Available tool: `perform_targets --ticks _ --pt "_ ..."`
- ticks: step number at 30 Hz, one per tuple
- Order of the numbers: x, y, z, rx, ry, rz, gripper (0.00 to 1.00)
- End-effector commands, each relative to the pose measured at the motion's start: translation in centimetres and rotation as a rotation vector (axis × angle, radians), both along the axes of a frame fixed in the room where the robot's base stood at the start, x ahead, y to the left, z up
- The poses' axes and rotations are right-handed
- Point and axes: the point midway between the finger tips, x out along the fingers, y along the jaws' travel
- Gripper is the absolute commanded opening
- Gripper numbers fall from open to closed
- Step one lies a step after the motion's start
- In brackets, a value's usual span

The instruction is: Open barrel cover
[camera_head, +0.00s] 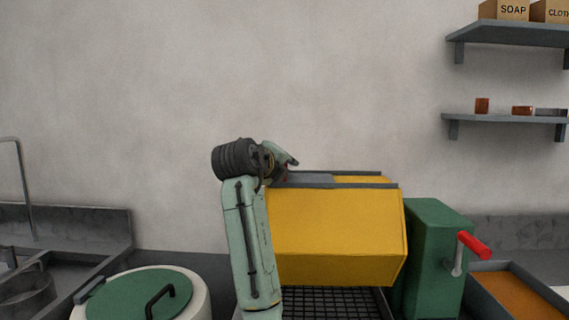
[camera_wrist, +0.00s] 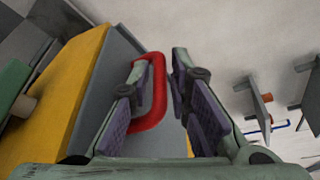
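The yellow barrel (camera_head: 335,225) is a faceted drum beside the green housing, in the middle of the head view. Its grey cover (camera_head: 318,180) lies on top, flat and closed as far as I can see. In the wrist view the yellow barrel (camera_wrist: 62,105) and grey cover (camera_wrist: 112,75) fill the left side. A red handle (camera_wrist: 158,95) stands on the cover. My gripper (camera_wrist: 161,62) is open, with one bar of the handle between its fingers; the left finger hides part of the handle. I cannot tell whether they touch. In the head view, my gripper (camera_head: 287,158) is just above the cover's left end.
A green housing (camera_head: 438,250) with a red crank grip (camera_head: 473,245) stands right of the barrel. A white bin with a green lid (camera_head: 140,297) stands front left, near a grey sink (camera_head: 75,245). A tray (camera_head: 520,295) is at right; wall shelves (camera_head: 510,118) hang above.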

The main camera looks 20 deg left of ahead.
Motion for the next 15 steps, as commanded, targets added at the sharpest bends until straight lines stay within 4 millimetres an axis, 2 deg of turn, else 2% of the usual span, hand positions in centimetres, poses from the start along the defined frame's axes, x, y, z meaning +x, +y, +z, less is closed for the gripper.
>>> perform_targets --ticks 4,12,15 --pt "-0.01 0.01 -0.03 0.0 0.0 0.0 0.18" --pt "-0.04 0.01 -0.02 0.0 0.0 0.0 0.0" --pt "-0.04 0.01 -0.02 0.0 0.001 0.001 0.0"
